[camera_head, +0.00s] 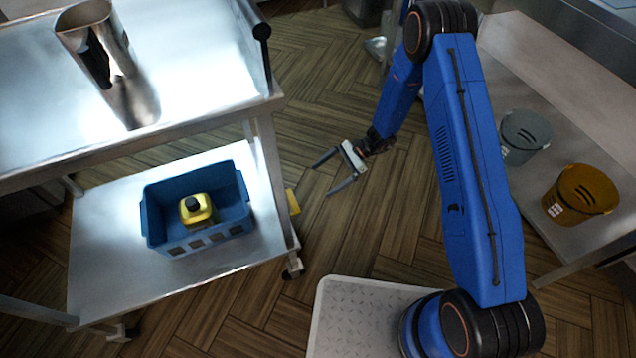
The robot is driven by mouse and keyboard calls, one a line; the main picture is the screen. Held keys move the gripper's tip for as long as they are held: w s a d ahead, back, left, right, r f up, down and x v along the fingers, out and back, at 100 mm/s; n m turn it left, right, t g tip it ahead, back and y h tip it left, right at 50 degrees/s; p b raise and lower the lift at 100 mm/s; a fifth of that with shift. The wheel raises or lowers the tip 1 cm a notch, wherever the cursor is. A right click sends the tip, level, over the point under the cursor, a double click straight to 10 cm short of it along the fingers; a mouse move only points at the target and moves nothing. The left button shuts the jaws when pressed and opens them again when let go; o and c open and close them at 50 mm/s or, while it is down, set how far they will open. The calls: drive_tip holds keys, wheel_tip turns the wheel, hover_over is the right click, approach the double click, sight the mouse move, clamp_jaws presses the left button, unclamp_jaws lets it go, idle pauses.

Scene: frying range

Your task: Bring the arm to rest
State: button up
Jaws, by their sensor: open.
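My gripper (332,172) is open and empty. Its two fingers point left over the wood floor, between the steel cart and the table on the right. My blue arm (465,165) rises from my base at the bottom, bends at a high elbow near the top, and comes down to the gripper. Nothing touches the fingers.
A steel cart (190,60) stands at left, with a metal container (95,45) on top. Its lower shelf (110,235) holds a blue crate (160,222) with a yellow bottle (197,210). A grey bucket (524,132) and a yellow bucket (580,193) stand on the right table (535,70).

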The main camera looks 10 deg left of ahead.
drive_tip(key=shift+w+d+r, duration=0.2)
drive_tip(key=shift+d+r, duration=0.05)
idle(0.4)
drive_tip(key=s+d+r+n+t+h, duration=0.15)
drive_tip(key=d+r, duration=0.35)
drive_tip(key=r, duration=0.6)
drive_tip(key=s+d+r+n+t+h, duration=0.1)
drive_tip(key=s+d+r+n, duration=0.3)
drive_tip(key=r, duration=0.7)
drive_tip(key=d+r+n+t+h, duration=0.1)
drive_tip(key=d+r, duration=0.5)
drive_tip(key=r, duration=0.5)
drive_tip(key=s+d+r+n+t+h, duration=0.2)
drive_tip(key=s+d+r+t+h, duration=0.1)
drive_tip(key=s+d+r, duration=0.5)
drive_tip(key=s+d+r+n+t+h, duration=0.3)
drive_tip(key=s+d+r, duration=0.5)
drive_tip(key=s+d, duration=0.5)
drive_tip(key=s+t, duration=0.1)
drive_tip(key=s, duration=0.2)
drive_tip(key=shift+d, duration=0.2)
